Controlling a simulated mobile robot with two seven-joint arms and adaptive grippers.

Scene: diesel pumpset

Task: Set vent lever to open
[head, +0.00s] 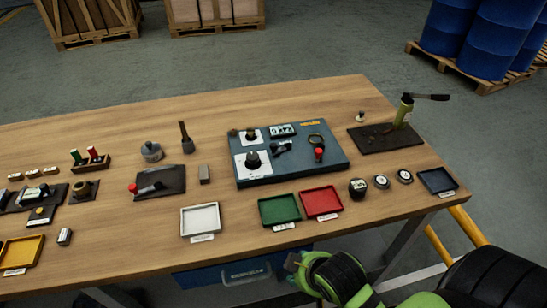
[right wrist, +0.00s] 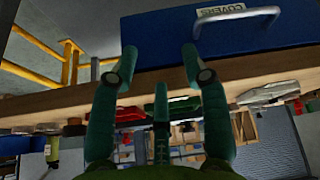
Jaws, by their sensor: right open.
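No lever has a readable vent label. A lever with a red knob (head: 133,188) lies low across a dark plate (head: 174,181) on the left half of the table. A blue panel (head: 293,172) at the table's middle carries dials, a small display and another red-knobbed part (head: 319,153). A green post with a black handle (head: 430,97) stands on a dark plate at the right. My right gripper (right wrist: 160,62) is open and empty in the right wrist view, by the table's front edge, apart from all these. My left gripper is out of view.
White (head: 201,234), green (head: 279,225) and red (head: 322,215) trays line the front of the table. Round gauges (head: 358,188) sit right of them. A blue drawer labelled COVERS (right wrist: 180,35) hangs under the tabletop, close to my right gripper. A yellow rail (head: 468,226) stands at the right.

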